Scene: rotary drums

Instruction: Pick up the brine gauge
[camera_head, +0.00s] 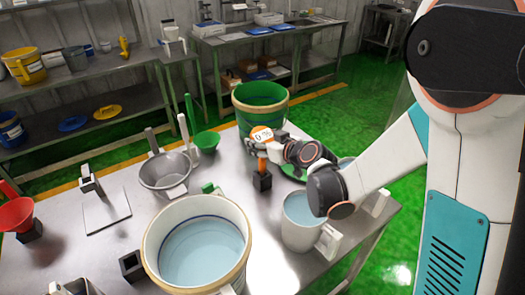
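The brine gauge (263,134) appears to be the round white and orange piece reading "0 %". An orange stem (262,162) shows below it, standing in a small black block (262,181) on the metal table. My gripper (277,147) comes in from the right at the height of the gauge's head and lower edge. Its fingertips are small and overlap the gauge in this view. I cannot tell whether they touch it or how far they are open.
A green bucket (262,93) stands behind the gauge. A large water-filled bucket (160,238), a white jug of water (297,236) and a grey colander (165,184) stand on the table (226,172). A red funnel (15,214) is at left.

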